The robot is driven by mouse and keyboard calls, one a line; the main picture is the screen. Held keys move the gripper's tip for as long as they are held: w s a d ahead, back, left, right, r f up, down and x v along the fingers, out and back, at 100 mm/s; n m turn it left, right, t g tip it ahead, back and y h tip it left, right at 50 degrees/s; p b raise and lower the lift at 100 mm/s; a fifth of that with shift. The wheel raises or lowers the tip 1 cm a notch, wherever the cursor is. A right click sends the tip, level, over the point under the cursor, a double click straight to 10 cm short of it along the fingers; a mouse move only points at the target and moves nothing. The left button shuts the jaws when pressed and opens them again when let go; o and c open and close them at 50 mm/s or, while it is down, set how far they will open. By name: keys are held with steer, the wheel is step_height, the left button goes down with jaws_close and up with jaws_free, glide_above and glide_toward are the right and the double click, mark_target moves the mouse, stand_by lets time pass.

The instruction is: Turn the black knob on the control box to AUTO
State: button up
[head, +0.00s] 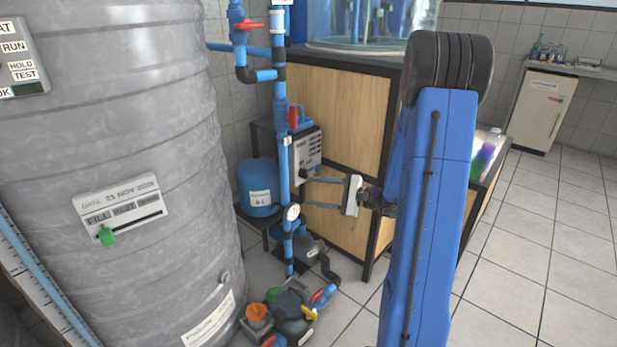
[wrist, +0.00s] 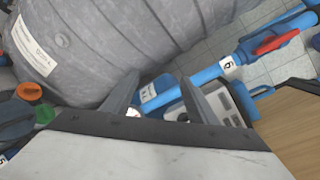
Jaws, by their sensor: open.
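The control box (head: 308,152) is a grey box with a pale, labelled front panel, standing behind the vertical blue pipe in the head view. A small dark spot low on its panel looks like the black knob (head: 303,173); its pointing direction is too small to read. My gripper (head: 306,192) is open and empty, with its two fingers pointing left just below and in front of the panel. I cannot tell whether a finger touches anything. In the wrist view my gripper (wrist: 158,86) shows spread fingers, and part of the control box (wrist: 238,108) shows beside the right finger.
A large grey ribbed tank (head: 110,130) fills the left. A vertical blue pipe (head: 283,170) with red-handled valves and a gauge (head: 292,212) stands close to my fingertips. A blue vessel (head: 260,185) sits behind it. A wooden cabinet (head: 335,130) is behind my gripper. Tiled floor is free at right.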

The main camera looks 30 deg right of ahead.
steer(key=w+d+f+m+t+h, duration=0.2)
steer(key=d+f+m+t+h, duration=0.3)
steer(key=d, duration=0.8)
glide_toward(307, 175)
steer(key=shift+g+y, duration=0.3)
steer(key=shift+g, duration=0.1)
steer(key=x, duration=0.9)
steer(key=shift+w+d+r, duration=0.2)
steer(key=shift+w+d, duration=0.05)
steer(key=shift+w, duration=0.05)
steer(key=c, duration=1.1)
